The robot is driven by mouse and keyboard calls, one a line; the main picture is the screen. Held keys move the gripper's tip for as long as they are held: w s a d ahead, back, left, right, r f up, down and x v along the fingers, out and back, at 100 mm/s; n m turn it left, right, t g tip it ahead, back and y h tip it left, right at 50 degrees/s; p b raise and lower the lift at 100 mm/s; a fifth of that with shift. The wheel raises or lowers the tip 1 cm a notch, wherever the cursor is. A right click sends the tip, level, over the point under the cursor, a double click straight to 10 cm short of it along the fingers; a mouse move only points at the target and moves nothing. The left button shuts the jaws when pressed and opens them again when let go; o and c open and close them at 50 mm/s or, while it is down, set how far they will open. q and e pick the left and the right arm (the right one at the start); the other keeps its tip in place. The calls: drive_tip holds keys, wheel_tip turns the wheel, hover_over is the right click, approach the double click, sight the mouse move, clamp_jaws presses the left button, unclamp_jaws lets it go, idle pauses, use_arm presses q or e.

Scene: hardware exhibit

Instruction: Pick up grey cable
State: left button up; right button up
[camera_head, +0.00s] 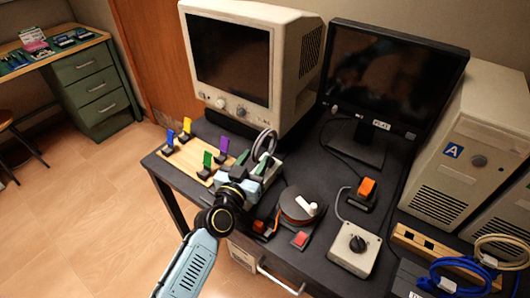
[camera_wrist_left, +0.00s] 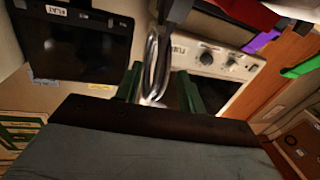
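The grey cable (camera_head: 265,146) is a coiled loop standing near upright at the middle of the dark table, in front of the CRT monitor. My left gripper (camera_head: 252,161) is at its lower part, with its green fingers beside it. In the left wrist view the cable (camera_wrist_left: 155,65) shows nearly edge-on between the two green fingers of the left gripper (camera_wrist_left: 160,85). The fingers are apart, with the loop between them and reaching past their tips. I cannot tell whether they grip it. My right gripper is in neither view.
A wooden board (camera_head: 181,163) with coloured clips lies left of the gripper. An orange-brown reel (camera_head: 300,205), a grey knob box (camera_head: 353,247) and an orange-button switch (camera_head: 365,192) are to the right. Blue cable (camera_head: 455,274) and yellowish cable (camera_head: 500,246) lie at the far right. The monitors stand behind.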

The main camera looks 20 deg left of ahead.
use_arm(q)
drive_tip(key=shift+w+d, duration=0.1)
drive_tip(key=shift+w, duration=0.5)
clamp_jaws()
drive_tip(key=shift+r, duration=0.1)
